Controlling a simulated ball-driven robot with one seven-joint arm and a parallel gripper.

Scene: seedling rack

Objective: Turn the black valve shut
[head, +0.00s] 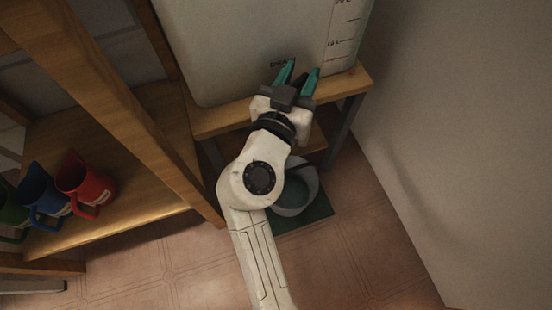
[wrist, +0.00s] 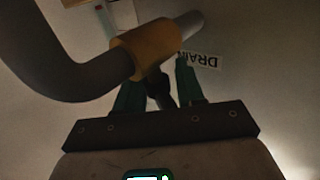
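The black valve handle (wrist: 160,90) shows in the wrist view below a brass-coloured fitting (wrist: 147,48) on a grey pipe. My gripper (wrist: 154,76) has its two green fingers apart, one on either side of the handle. I cannot tell whether they touch it. In the head view my gripper (head: 303,67) reaches the lower front of the pale tank (head: 240,50), fingers apart, beside the DRAIN label (head: 282,63). The valve is hidden there. The label also shows upside down in the wrist view (wrist: 208,61).
The tank stands on a wooden shelf (head: 225,117). A grey bucket (head: 296,192) sits below it on a green mat (head: 312,218), partly behind my arm. Red (head: 88,182), blue (head: 42,193) and green jugs stand on the left shelf. A bare wall (head: 450,130) is at right.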

